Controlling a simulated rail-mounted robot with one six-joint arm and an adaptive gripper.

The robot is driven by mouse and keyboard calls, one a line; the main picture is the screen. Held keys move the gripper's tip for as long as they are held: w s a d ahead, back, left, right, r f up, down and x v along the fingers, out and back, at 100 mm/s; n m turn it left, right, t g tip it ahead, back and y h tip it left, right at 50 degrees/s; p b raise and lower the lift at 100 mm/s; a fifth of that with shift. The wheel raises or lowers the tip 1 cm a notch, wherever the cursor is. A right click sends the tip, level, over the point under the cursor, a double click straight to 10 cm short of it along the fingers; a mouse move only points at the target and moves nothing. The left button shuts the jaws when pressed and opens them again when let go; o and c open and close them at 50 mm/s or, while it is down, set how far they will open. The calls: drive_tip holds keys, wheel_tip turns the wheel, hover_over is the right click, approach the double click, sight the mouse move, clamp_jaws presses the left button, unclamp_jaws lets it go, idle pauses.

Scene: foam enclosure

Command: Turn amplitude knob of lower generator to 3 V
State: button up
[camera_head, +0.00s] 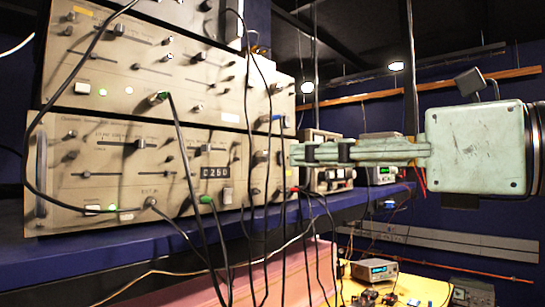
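The lower generator (75,185) is a beige panel on a blue shelf, with sliders, knobs, plugged cables and a small digital display (215,172) that seems to read 0250 or 0260. A green light (112,208) glows on it. My gripper (296,153) comes in from the right, its pale green fingers pointing left at the panel's right end. The fingertips are at or very near the panel face, by a dark knob (281,157). The fingers show nearly edge-on, so their gap and any grip are unclear. I cannot read which knob is the amplitude knob.
An upper generator (130,70) sits directly on the lower one. Dark cables (245,130) hang across both panels, several close to my fingertips. Other instruments (381,172) stand behind the gripper. A yellow table (415,290) is below right.

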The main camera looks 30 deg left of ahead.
sight(266, 157)
drive_tip(key=shift+w+a, duration=0.25)
drive_tip(key=shift+a, duration=1.25)
drive_tip(key=shift+w+a, duration=0.25)
drive_tip(key=shift+a, duration=1.25)
drive_tip(key=shift+w+a, duration=0.25)
drive_tip(key=shift+a, duration=1.25)
drive_tip(key=shift+c, duration=0.4)
drive_tip(key=c, duration=0.8)
